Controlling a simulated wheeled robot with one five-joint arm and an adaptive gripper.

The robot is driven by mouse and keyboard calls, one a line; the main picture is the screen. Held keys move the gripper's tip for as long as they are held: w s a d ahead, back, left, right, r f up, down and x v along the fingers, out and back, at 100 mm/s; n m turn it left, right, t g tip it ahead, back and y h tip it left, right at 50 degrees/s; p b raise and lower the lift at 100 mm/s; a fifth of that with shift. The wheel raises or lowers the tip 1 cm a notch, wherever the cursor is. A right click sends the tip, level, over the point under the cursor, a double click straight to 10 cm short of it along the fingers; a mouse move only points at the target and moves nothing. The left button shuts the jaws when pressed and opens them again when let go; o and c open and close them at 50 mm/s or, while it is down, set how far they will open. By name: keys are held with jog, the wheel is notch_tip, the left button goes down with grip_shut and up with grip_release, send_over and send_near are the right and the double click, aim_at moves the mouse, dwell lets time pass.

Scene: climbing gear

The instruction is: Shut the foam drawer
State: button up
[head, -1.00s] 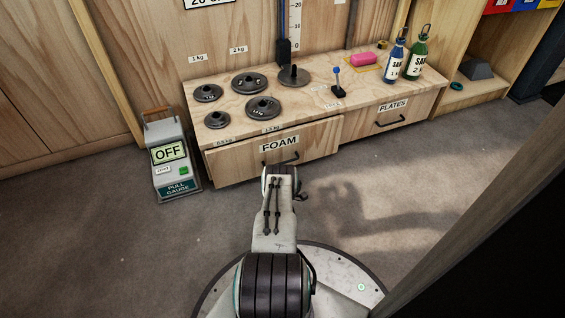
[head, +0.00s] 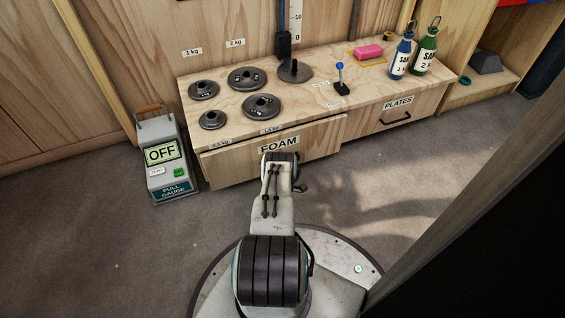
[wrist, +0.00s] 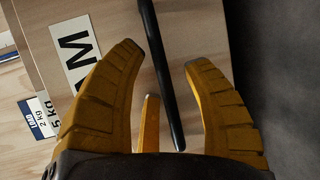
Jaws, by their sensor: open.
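The foam drawer (head: 225,166) is the left drawer of the wooden bench. Its front stands a little out from the bench, so it is partly open. Its FOAM label shows above my arm in the head view, where my arm hides the handle. In the wrist view the drawer front (wrist: 190,30) fills the middle, with part of the label (wrist: 77,50) at left. The black bar handle (wrist: 160,75) runs between the yellow fingers of my gripper (wrist: 163,56). The gripper is open, and I cannot tell whether any finger touches the handle.
The plates drawer (head: 370,121) to the right looks shut. Weight discs (head: 247,78) and bottles (head: 424,52) stand on the bench top (head: 320,108). A pull gauge (head: 163,168) stands on the floor left of the drawer. A dark post (head: 470,190) rises at right.

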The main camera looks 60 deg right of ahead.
grip_shut()
dwell(0.3)
